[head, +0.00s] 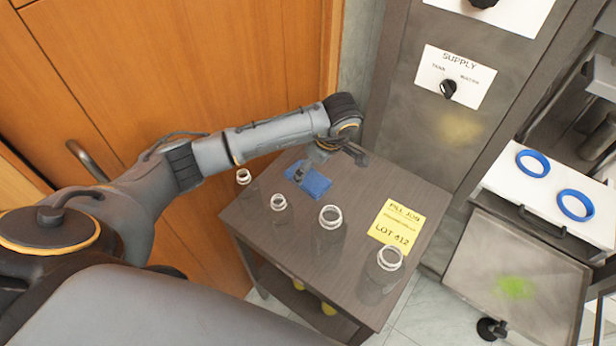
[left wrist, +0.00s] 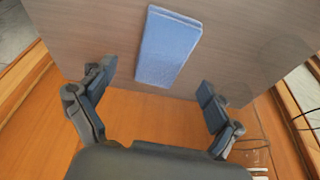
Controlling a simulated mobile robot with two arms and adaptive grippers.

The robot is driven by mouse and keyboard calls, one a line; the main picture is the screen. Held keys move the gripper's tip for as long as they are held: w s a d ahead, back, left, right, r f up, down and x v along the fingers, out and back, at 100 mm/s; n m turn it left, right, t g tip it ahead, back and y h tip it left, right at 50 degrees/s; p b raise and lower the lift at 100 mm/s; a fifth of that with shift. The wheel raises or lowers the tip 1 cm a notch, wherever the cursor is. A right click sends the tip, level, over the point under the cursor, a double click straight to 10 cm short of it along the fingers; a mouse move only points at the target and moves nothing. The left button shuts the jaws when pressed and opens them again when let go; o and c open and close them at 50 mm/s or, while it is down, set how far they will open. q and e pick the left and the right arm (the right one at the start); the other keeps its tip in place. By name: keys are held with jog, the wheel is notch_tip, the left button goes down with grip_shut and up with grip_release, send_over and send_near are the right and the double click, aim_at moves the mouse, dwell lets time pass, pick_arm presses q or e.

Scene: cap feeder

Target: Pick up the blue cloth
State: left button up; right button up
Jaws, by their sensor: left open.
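The blue cloth (head: 312,182) lies flat and folded on the dark wooden table (head: 350,270), near its back left part. In the left wrist view the cloth (left wrist: 167,48) is a blue rectangle ahead of the fingers, roughly centred between them. My left gripper (head: 305,170) is above the cloth in the head view and hides part of it. In the left wrist view the left gripper (left wrist: 152,95) has its two fingers wide apart with nothing between them. The cloth looks free of the fingers. My right gripper is not in view.
Several clear bottles stand on the table, among them one by the left edge (head: 278,212), one in the middle (head: 329,235) and one at the right (head: 383,270). A yellow lot card (head: 396,225) lies at the right. A grey supply panel (head: 430,120) rises behind the table.

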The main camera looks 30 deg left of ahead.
aim_at(308, 177)
pick_arm(q)
jog(key=x, duration=0.4)
jog(key=shift+f+p, duration=0.25)
jog(key=shift+p, duration=0.15)
jog(key=shift+s, duration=0.1)
jog(key=c, duration=1.1)
jog(key=shift+r, duration=0.1)
notch_tip(308, 177, up, 10)
jog(key=p, duration=0.6)
jog(key=shift+p, duration=0.35)
